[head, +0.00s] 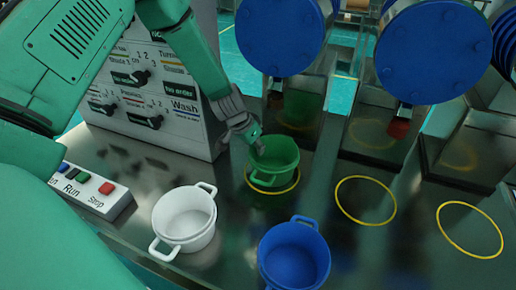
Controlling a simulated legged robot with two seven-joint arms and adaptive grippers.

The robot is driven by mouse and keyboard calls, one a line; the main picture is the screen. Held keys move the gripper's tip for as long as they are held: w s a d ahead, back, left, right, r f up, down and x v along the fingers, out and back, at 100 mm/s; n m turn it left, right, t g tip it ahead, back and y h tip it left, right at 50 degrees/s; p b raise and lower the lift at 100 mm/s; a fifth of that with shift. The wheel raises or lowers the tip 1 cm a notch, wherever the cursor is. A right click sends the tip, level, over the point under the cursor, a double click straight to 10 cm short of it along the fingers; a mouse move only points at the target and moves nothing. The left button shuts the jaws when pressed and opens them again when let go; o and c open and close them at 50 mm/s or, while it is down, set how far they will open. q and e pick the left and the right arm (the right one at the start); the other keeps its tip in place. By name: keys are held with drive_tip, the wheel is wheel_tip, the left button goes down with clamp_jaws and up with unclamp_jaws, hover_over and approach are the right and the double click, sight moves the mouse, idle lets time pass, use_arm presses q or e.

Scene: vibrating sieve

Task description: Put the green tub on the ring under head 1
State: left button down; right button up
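The green tub (284,158) is upright over the yellow ring (283,191) below the leftmost blue head (280,35). The front of the ring shows below the tub; its back is hidden. I cannot tell whether the tub rests on the surface or is held just above it. My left gripper (257,143) reaches down from the upper left to the tub's left rim, with a fingertip at or just inside the rim. Whether its fingers are closed on the rim is not clear. My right gripper is not in view.
A white tub (184,222) and a blue tub (294,262) stand in front. Two empty yellow rings (366,223) (470,256) lie to the right. A control box (160,100) and a button panel (92,192) stand on the left. A second blue head (432,50) hangs at right.

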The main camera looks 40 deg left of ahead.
use_arm(q)
drive_tip(key=shift+a, duration=0.2)
drive_tip(key=c, duration=1.7)
unclamp_jaws()
drive_tip(key=shift+d+r, duration=0.1)
drive_tip(key=shift+s+r, duration=0.15)
drive_tip(key=shift+r, duration=0.25)
drive_tip(key=p+v, duration=0.1)
drive_tip(key=v, duration=1)
drive_tip(key=shift+s, duration=0.15)
